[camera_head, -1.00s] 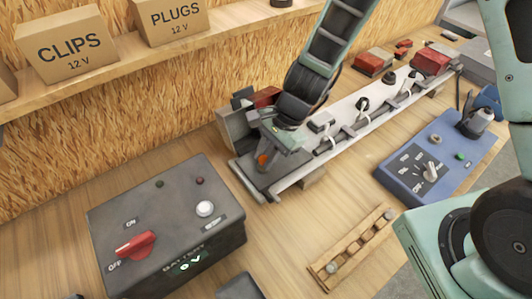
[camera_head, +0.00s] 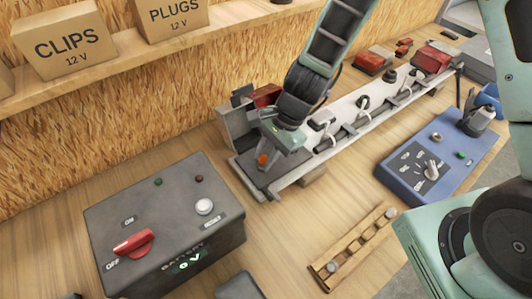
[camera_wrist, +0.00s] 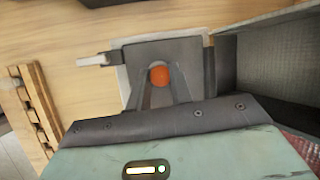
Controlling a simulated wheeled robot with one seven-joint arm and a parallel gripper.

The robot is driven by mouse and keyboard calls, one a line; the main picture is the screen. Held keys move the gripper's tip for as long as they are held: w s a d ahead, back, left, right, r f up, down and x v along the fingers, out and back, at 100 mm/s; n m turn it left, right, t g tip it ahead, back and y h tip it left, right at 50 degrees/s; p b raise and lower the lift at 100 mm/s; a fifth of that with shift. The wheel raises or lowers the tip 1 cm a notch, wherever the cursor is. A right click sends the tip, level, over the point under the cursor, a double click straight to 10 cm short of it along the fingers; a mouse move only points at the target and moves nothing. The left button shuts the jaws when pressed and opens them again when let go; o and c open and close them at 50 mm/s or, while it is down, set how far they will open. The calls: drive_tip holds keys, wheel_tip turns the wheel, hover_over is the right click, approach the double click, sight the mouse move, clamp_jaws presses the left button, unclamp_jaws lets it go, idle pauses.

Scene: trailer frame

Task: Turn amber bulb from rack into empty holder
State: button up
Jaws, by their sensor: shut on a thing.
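The amber bulb (camera_wrist: 160,76) shows as a round orange top between my gripper's fingers in the wrist view; its orange also shows in the head view (camera_head: 263,159). My gripper (camera_head: 262,164) is shut on it, pointing down over the dark plate (camera_head: 248,176) at the near left end of the trailer frame (camera_head: 345,122). The holder under the bulb is hidden by the fingers and bulb, so I cannot tell how far the bulb is seated. The wooden rack (camera_head: 352,246) lies on the bench to the right, with a clear bulb (camera_head: 333,267) near its front end.
A dark battery box (camera_head: 165,225) with a red switch (camera_head: 134,242) stands at front left. A blue control panel (camera_head: 425,160) lies at right. A grey upright housing (camera_head: 235,122) stands close behind my gripper. Bare bench lies between the frame and rack.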

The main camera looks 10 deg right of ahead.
drive_tip(key=shift+s+f+m+t+b, duration=0.1)
drive_tip(key=shift+m+t+b, duration=0.3)
drive_tip(key=shift+m+b, duration=0.85)
drive_tip(key=shift+f+m+t+b, duration=0.1)
drive_tip(key=shift+m+t+b, duration=0.3)
drive_tip(key=shift+m+b, duration=0.85)
drive_tip(key=shift+s+r+m+t+b, duration=0.1)
drive_tip(key=shift+m+t+b, duration=0.65)
drive_tip(key=shift+b, duration=0.9)
drive_tip(key=o, duration=1.2)
drive_tip(key=shift+g, duration=0.25)
drive_tip(key=shift+r, duration=0.15)
wheel_tip(320, 180, up, 7)
drive_tip(key=p, duration=0.7)
